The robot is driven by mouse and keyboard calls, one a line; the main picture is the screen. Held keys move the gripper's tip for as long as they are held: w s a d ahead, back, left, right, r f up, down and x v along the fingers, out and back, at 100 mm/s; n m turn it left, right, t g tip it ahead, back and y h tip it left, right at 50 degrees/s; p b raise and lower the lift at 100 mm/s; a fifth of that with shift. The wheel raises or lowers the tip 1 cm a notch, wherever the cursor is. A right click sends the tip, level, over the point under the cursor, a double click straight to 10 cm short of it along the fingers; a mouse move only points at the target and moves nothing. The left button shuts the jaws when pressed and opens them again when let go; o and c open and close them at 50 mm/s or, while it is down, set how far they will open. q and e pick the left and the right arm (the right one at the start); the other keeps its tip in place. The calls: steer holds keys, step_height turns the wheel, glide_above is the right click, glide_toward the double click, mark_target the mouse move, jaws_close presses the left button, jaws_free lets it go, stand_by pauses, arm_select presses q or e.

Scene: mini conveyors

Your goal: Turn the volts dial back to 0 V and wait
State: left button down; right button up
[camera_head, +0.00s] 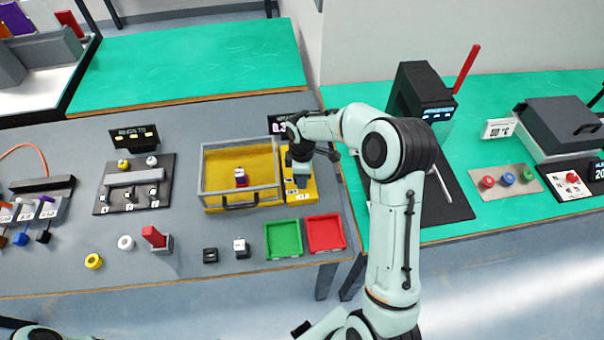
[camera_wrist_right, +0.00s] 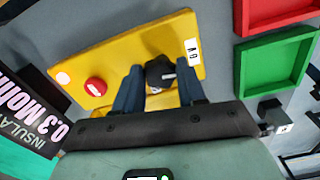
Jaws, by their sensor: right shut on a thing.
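The volts dial (camera_wrist_right: 160,68) is a black knob with a pale mark, standing on a yellow panel (camera_wrist_right: 120,50). My right gripper (camera_wrist_right: 160,84) has its two fingers around the knob and is shut on it. In the head view, my right gripper (camera_head: 300,168) reaches down onto the yellow panel (camera_head: 305,192) and hides the dial. The panel also has a red button (camera_wrist_right: 96,87) and a pale round spot (camera_wrist_right: 63,78). A black display (camera_wrist_right: 35,115) beside it reads about 0.3 MOhm. The dial's volt setting cannot be read. My left gripper is not in view.
A clear-walled box with a yellow floor (camera_head: 222,160) stands just left of the panel. A green tray (camera_head: 283,240) and a red tray (camera_head: 325,234) lie in front. A black device with a red lever (camera_head: 466,68) stands to the right on the green table.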

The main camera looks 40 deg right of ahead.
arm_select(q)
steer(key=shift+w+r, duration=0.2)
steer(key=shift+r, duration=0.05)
arm_select(e)
steer(key=shift+w+n, duration=0.1)
steer(key=shift+n, duration=0.8)
steer(key=o, duration=1.1)
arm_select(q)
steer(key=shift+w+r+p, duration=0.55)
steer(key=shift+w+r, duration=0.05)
arm_select(e)
step_height(320, 180, up, 14)
steer(key=shift+f, duration=0.25)
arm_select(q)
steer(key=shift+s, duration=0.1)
